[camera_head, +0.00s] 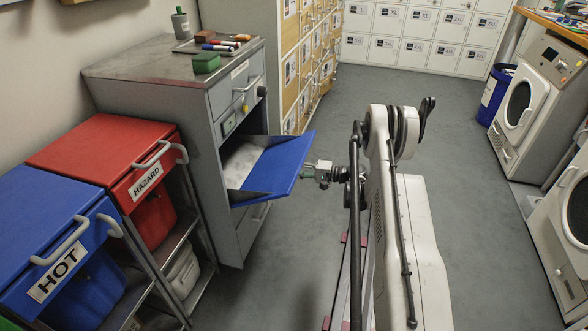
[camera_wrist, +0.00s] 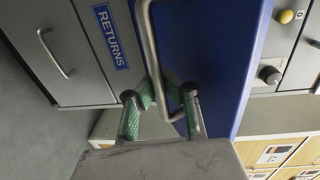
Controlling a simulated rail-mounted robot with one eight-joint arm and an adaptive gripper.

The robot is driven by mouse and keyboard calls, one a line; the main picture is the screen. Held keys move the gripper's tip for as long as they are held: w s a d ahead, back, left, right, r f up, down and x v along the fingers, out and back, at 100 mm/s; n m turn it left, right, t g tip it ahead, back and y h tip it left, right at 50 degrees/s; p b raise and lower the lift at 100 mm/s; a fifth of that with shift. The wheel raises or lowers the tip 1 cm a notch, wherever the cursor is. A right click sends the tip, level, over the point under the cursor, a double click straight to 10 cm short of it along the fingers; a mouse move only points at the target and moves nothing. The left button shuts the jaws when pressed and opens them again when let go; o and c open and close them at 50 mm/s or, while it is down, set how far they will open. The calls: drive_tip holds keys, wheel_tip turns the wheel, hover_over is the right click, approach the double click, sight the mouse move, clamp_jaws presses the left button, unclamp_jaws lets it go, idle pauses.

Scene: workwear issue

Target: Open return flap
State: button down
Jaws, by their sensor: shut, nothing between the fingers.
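The blue return flap (camera_head: 281,168) stands swung out from the front of the grey cabinet (camera_head: 235,200), with a pale inner surface and the opening above it showing. In the wrist view the flap's blue face (camera_wrist: 215,45) fills the middle, with a metal bar handle (camera_wrist: 149,40) on it. My gripper (camera_head: 312,171) is at the flap's outer side in the head view. In the wrist view my gripper (camera_wrist: 161,97) has its green-padded fingers at the handle's end. It is shut with nothing held; whether it touches the handle I cannot tell.
A RETURNS label (camera_wrist: 110,36) is on the grey front beside the flap. Red HAZARD (camera_head: 110,150) and blue HOT (camera_head: 45,230) bins stand left of the cabinet. Markers and a green block (camera_head: 206,63) lie on top. Washers (camera_head: 535,105) stand at right; floor between is clear.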

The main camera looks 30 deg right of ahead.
drive_tip(key=shift+s+d+r, duration=0.1)
drive_tip(key=shift+s+d, duration=0.15)
drive_tip(key=c, duration=2.1)
unclamp_jaws()
drive_tip(key=shift+s+d+r, duration=0.1)
drive_tip(key=shift+d+r, duration=0.05)
drive_tip(key=shift+o, duration=1.7)
drive_tip(key=f+v, duration=0.1)
drive_tip(key=v, duration=1)
drive_tip(key=shift+s+d+r, duration=0.25)
drive_tip(key=shift+s+r, duration=0.05)
drive_tip(key=shift+r, duration=0.05)
